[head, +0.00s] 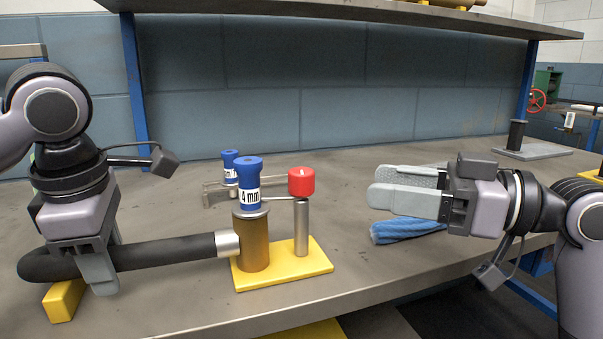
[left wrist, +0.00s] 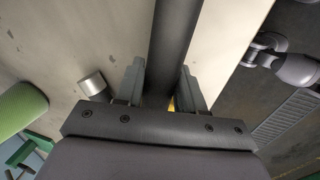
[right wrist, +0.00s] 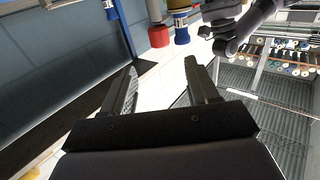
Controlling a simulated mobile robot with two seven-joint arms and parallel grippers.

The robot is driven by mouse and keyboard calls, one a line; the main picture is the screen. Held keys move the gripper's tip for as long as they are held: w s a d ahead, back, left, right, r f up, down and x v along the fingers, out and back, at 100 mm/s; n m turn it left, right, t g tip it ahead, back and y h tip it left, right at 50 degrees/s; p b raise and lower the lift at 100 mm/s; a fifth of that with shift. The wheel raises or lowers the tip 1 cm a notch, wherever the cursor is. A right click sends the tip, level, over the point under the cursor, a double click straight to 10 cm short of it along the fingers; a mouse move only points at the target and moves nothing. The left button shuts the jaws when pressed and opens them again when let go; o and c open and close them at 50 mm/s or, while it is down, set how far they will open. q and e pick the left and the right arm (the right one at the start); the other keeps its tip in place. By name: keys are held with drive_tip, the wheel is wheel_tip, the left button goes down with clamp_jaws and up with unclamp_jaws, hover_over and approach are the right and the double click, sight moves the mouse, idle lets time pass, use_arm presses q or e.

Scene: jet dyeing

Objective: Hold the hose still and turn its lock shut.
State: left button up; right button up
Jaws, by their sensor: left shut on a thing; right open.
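A black hose (head: 165,251) lies along the bench's front left. A silver collar (head: 228,243) at its right end meets a bronze cylinder (head: 252,240) on a yellow base (head: 310,262). My left gripper (head: 100,272) is shut on the hose; the left wrist view shows the hose (left wrist: 172,40) between its fingers. A blue cap marked "4 mm" (head: 249,172) tops the cylinder. A red knob (head: 301,182) tops a steel post beside it. My right gripper (head: 385,185) is open and empty, right of the knob, its fingers pointing left. Which part is the lock I cannot tell for sure.
A yellow block (head: 62,300) sits under the hose's left end. A blue cloth (head: 408,231) lies below my right gripper. A second blue-capped piece (head: 229,165) stands behind on a metal bracket. A shelf (head: 340,12) overhangs the bench; its back middle is clear.

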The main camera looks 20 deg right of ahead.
sight(302, 170)
drive_tip(key=x, duration=1.1)
drive_tip(key=shift+w+a, duration=0.25)
drive_tip(key=shift+a, duration=0.05)
drive_tip(key=c, duration=0.9)
